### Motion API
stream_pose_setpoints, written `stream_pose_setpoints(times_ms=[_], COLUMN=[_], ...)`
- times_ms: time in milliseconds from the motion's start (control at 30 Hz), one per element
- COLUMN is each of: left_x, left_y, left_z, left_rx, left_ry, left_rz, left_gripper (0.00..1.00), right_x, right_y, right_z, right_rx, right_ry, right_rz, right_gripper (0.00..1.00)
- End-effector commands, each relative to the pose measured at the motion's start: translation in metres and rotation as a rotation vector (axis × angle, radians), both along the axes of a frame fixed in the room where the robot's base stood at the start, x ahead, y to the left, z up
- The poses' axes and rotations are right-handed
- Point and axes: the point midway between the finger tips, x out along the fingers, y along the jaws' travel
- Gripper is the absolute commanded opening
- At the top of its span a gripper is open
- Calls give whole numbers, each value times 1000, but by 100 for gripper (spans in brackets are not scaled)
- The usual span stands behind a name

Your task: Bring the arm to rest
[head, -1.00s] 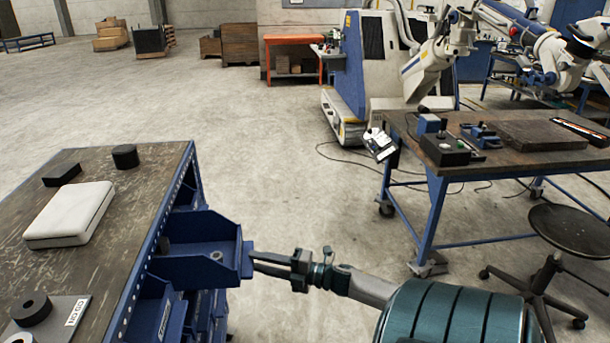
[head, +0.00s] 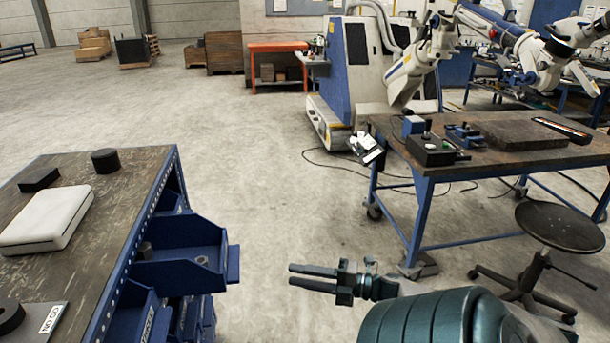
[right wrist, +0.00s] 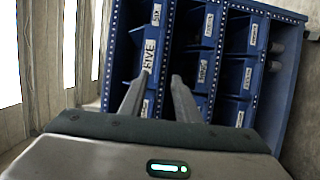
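My right gripper (head: 292,275) is in the lower middle of the head view, in the gap right of the blue cabinet, pointing left. Its two fingers are apart with nothing between them. A clear gap separates them from the pulled-out blue drawer (head: 175,275), which holds small round metal-looking pieces. In the right wrist view the open right gripper (right wrist: 160,76) faces the cabinet (right wrist: 268,110) with its labelled drawers. A large white-and-blue jointed arm (head: 510,42) stands over the far table, its lower parts partly hidden. My left gripper is not in view.
The cabinet top (head: 120,205) bears a white case (head: 45,218) and black blocks. A blue-framed table (head: 495,165) and a black stool (head: 560,228) stand at right. Open concrete floor (head: 260,180) lies between cabinet and table.

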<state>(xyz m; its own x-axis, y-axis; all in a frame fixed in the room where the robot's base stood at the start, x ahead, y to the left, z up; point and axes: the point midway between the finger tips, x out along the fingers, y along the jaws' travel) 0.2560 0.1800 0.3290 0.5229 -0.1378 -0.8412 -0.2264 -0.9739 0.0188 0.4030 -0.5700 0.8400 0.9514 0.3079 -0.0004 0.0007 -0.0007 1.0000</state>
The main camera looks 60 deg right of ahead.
Motion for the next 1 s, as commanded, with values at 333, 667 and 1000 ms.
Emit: stream_pose_setpoints(times_ms=[333, 667, 1000], left_x=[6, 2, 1], left_y=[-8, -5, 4], left_z=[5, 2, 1], left_rx=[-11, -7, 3], left_ry=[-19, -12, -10], left_rz=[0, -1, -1], left_gripper=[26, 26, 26], right_x=[-11, -10, -12], right_y=[-3, -3, -5], right_z=[1, 0, -11], right_rx=[0, 0, 27], right_ry=[0, 0, 18], right_rz=[1, 0, -23], right_gripper=[30, 30, 30])
